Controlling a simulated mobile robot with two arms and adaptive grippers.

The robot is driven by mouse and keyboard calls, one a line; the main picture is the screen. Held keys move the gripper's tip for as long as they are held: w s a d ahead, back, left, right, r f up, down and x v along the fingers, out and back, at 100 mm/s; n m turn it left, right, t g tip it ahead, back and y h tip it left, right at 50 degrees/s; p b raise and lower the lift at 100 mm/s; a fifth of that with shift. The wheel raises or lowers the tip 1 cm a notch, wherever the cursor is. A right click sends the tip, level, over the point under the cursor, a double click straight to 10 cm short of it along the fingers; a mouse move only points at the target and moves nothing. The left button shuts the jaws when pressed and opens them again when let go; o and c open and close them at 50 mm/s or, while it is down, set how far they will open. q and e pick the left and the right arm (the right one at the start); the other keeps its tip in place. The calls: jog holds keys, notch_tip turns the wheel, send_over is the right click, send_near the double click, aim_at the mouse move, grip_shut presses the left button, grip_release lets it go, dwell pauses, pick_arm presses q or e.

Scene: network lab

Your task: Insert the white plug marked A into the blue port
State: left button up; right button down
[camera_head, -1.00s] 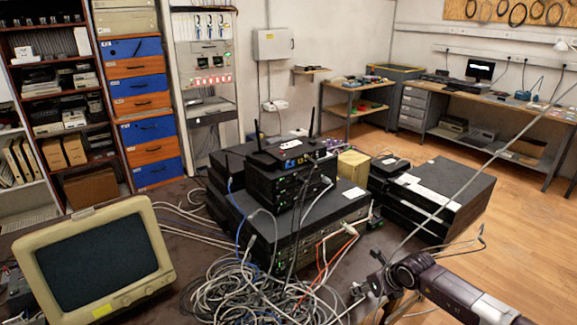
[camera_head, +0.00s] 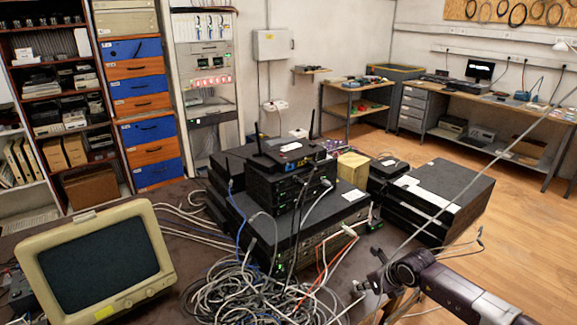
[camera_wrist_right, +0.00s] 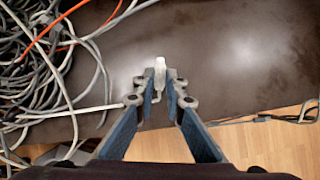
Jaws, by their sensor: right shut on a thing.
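A small white plug (camera_wrist_right: 160,68) sits between the fingertips of my right gripper (camera_wrist_right: 164,82), which is shut on it. A pale cable bends down from the plug. No letter is legible on it. In the head view my right gripper (camera_head: 366,288) is low at right of centre, in front of the stacked devices, near the cable heap and the table's edge. A small blue patch shows on the top router (camera_head: 292,161); I cannot tell if it is the blue port. My left gripper is not in view.
A tangled cable heap (camera_head: 245,290) lies left of my right gripper. A beige monitor (camera_head: 95,265) stands at the left. Black devices (camera_head: 440,190) are stacked at the right, beside a small yellowish box (camera_head: 353,169). Bare dark tabletop (camera_wrist_right: 225,60) lies ahead in the wrist view.

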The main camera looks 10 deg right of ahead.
jog(key=shift+r+p, duration=1.1)
jog(key=shift+r, duration=0.6)
jog(key=c, duration=2.5)
grip_release()
jog(key=shift+c, duration=0.2)
grip_shut()
